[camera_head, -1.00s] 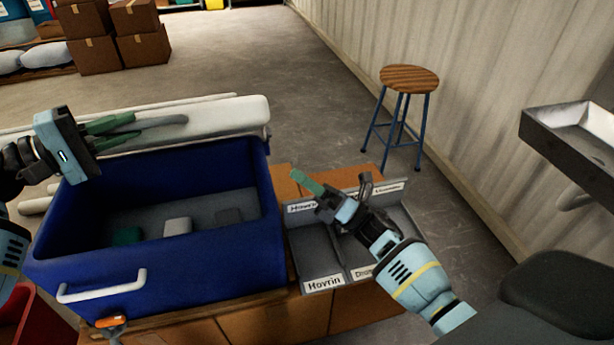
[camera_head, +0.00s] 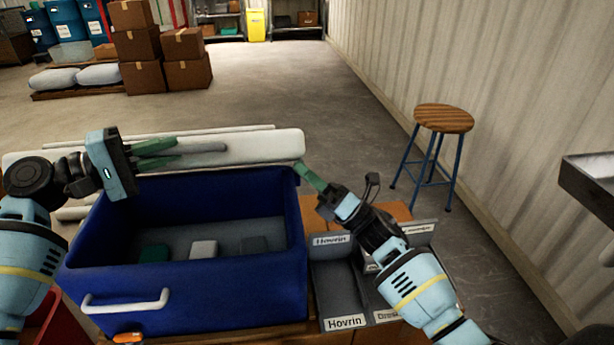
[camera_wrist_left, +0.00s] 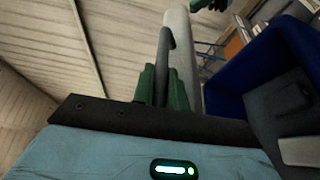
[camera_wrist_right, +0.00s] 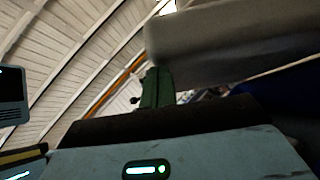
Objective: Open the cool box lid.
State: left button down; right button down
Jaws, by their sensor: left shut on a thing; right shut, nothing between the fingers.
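The blue cool box (camera_head: 200,295) stands open in front of me, with a white handle on its near wall. Its white lid (camera_head: 255,150) is raised on edge along the box's far side. My left gripper (camera_head: 165,152) is shut on the grey handle bar (camera_head: 203,148) on the lid's near face. In the left wrist view its green fingers (camera_wrist_left: 162,85) sit against the raised lid (camera_wrist_left: 182,45). My right gripper (camera_head: 308,175) is shut and empty by the box's far right corner, close to the lid's right end. I cannot tell whether it touches the lid.
Teal, white and grey blocks (camera_head: 203,249) lie inside the box. A grey labelled tray (camera_head: 335,290) stands right of the box. A wooden stool (camera_head: 444,118) stands on the floor behind right. A metal basin (camera_head: 590,185) is at the right edge.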

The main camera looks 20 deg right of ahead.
pick_arm(q)
jog(key=shift+d, duration=0.25)
jog(key=shift+s+f, duration=0.1)
jog(key=shift+f, duration=0.1)
pick_arm(e)
jog(key=shift+w+d+r, duration=0.2)
jog(key=shift+w+r, duration=0.1)
jog(key=shift+r, duration=0.3)
jog(key=shift+w+d+r, duration=0.2)
jog(key=shift+w+r, duration=0.1)
jog(key=shift+r, duration=0.25)
pick_arm(q)
jog(key=c, duration=1.4)
grip_release()
jog(key=shift+a+f, duration=0.1)
jog(key=shift+a, duration=0.05)
pick_arm(e)
jog(key=shift+a+r, duration=0.1)
jog(key=shift+a, duration=0.05)
pick_arm(q)
jog(key=shift+a, duration=0.1)
jog(key=v, duration=1.1)
jog(key=shift+a+r, duration=0.3)
jog(key=shift+a, duration=0.15)
pick_arm(e)
jog(key=shift+a+f, duration=0.15)
jog(key=shift+f, duration=0.2)
